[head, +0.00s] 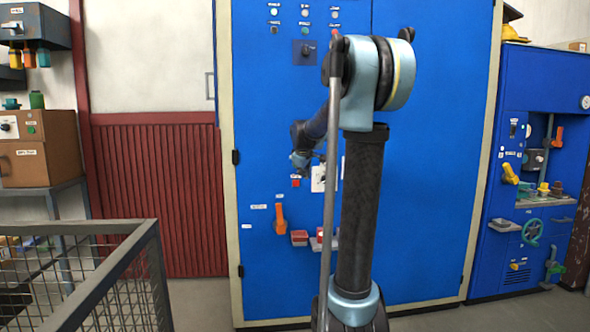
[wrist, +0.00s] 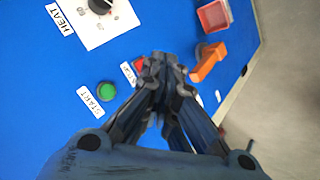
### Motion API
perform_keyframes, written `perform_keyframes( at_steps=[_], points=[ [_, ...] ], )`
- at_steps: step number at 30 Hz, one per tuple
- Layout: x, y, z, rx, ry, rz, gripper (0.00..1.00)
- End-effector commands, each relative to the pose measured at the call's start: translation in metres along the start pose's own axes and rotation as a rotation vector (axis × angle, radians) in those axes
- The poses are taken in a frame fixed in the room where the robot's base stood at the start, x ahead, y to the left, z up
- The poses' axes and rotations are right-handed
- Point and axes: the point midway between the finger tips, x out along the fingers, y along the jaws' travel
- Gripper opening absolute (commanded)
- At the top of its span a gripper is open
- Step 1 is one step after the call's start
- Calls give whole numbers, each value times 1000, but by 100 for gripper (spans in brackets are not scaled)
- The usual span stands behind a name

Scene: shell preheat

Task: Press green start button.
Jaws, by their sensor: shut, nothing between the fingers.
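The green start button (wrist: 107,91) is on the blue panel in the wrist view, beside a white START label (wrist: 90,101). In the head view I cannot see it; my gripper and forearm cover that stretch of panel. My gripper (wrist: 163,62) is shut and empty, its fingertips in front of the panel to the right of the green button. Its tips overlap the edge of the red stop button (wrist: 139,66) in the picture; I cannot tell whether they touch. In the head view my gripper (head: 300,160) is just above the red button (head: 296,183).
A white HEAT dial plate (wrist: 103,15) lies up from the green button in the wrist view. An orange handle (head: 280,219) and a red tray (head: 299,238) stick out lower on the blue cabinet (head: 260,290). A mesh cage (head: 120,270) stands at front left.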

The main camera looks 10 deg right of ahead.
Motion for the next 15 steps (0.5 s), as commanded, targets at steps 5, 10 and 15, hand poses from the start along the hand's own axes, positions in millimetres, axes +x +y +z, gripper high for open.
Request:
perform_keyframes(
  at_steps=[5, 10, 15],
  points=[
    [14, 15, -18, -44, 17, 23, 0],
    [17, 18, -24, -58, 22, 29, 0],
    [17, 17, -26, -60, 23, 29, 0]
  ],
)
